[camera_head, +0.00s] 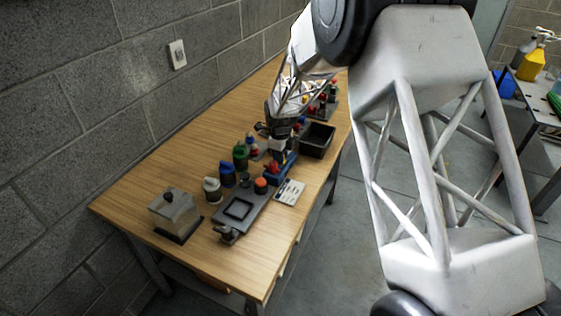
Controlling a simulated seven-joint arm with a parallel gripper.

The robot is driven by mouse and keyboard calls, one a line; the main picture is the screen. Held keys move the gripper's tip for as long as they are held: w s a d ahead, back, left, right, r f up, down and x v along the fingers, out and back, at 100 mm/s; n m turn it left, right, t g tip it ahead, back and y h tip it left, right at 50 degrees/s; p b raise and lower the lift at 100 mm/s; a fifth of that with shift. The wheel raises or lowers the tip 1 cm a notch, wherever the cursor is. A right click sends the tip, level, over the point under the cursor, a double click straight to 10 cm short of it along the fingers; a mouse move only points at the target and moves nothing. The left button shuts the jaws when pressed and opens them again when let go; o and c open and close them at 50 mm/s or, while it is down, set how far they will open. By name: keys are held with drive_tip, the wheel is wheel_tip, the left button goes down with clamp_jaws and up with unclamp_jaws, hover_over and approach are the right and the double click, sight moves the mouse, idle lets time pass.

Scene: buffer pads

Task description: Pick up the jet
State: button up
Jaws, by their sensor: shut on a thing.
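My gripper (276,150) is low over the wooden workbench, at the far end of a grey fixture. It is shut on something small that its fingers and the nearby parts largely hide. I cannot make out the held thing's shape, nor tell whether it is the jet. A blue and red piece (284,163) shows right at the fingertips. I cannot tell if it is touched. No other thing can be clearly told as the jet.
The grey fixture (229,226) has a square recess and an orange-red knob (261,186). Blue (227,175), green (240,156) and pale (212,190) containers stand to its left.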

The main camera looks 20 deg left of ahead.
drive_tip(key=shift+r, duration=0.15)
drive_tip(key=shift+r, duration=0.5)
drive_tip(key=shift+s+d+r, duration=0.1)
drive_tip(key=shift+s+r, duration=0.05)
drive_tip(key=shift+r, duration=0.45)
drive_tip(key=shift+s+d+r, duration=0.1)
drive_tip(key=shift+r, duration=0.45)
drive_tip(key=s+d+r, duration=0.1)
drive_tip(key=s+d, duration=0.8)
drive_tip(key=s, duration=0.3)
drive_tip(key=shift+d+r, duration=0.2)
drive_tip(key=shift+a, duration=0.15)
drive_tip(key=w+a, duration=0.3)
drive_tip(key=w+a+r, duration=0.1)
drive_tip(key=w+a, duration=0.5)
drive_tip(key=shift+w+a+r, duration=0.1)
drive_tip(key=shift+w+r, duration=0.05)
drive_tip(key=shift+w, duration=0.25)
drive_tip(key=w+a+f, duration=0.1)
drive_tip(key=w+a, duration=1.1)
drive_tip(key=a, duration=0.1)
drive_tip(key=shift+w+a, duration=0.2)
drive_tip(key=shift+w, duration=0.15)
